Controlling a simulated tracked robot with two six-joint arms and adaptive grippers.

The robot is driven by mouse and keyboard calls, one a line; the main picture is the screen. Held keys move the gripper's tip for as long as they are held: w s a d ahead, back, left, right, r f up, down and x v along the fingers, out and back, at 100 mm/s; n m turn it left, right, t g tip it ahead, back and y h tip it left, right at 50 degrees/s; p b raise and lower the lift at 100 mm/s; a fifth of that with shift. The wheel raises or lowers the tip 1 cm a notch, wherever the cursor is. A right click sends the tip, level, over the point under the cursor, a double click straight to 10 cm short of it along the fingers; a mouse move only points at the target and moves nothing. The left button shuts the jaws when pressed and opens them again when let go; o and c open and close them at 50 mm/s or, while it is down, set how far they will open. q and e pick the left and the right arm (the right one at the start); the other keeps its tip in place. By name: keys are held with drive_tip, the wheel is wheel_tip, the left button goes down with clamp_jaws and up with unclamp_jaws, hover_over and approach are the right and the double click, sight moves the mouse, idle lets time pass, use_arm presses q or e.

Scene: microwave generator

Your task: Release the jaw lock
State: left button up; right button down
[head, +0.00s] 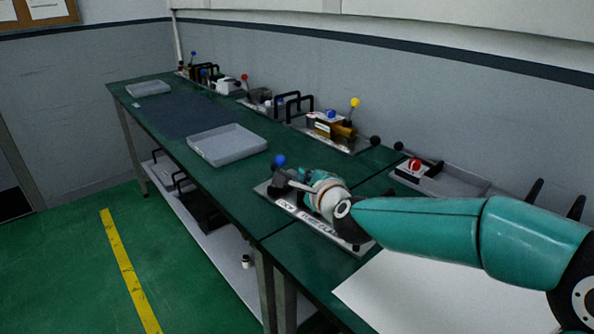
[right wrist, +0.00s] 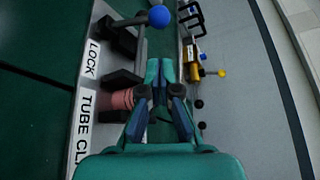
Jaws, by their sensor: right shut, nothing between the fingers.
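The tube clamp fixture (head: 300,212) sits on the green bench, with a white strip marked LOCK and TUBE CL on its plate (right wrist: 85,108). Its lever ends in a blue ball knob (head: 280,160), which also shows at the top of the right wrist view (right wrist: 158,16). A pink ribbed cylinder (right wrist: 122,99) lies in the fixture. My right gripper (right wrist: 165,68) is shut and empty, over the fixture beside the pink cylinder and short of the blue knob. In the head view my right wrist hides part of the fixture. My left gripper does not show.
A grey tray (head: 227,145) stands on the bench to the left. A fixture with a yellow knob (head: 354,102) and others stand along the wall. A red button (head: 415,164) sits in a tray at right. A white sheet (head: 430,300) covers the near bench.

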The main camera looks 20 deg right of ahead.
drive_tip(key=p+x, duration=0.1)
drive_tip(key=x, duration=0.8)
drive_tip(key=shift+w, duration=0.1)
drive_tip(key=shift+w+f, duration=0.1)
drive_tip(key=shift+w, duration=0.05)
drive_tip(key=shift+a, duration=0.1)
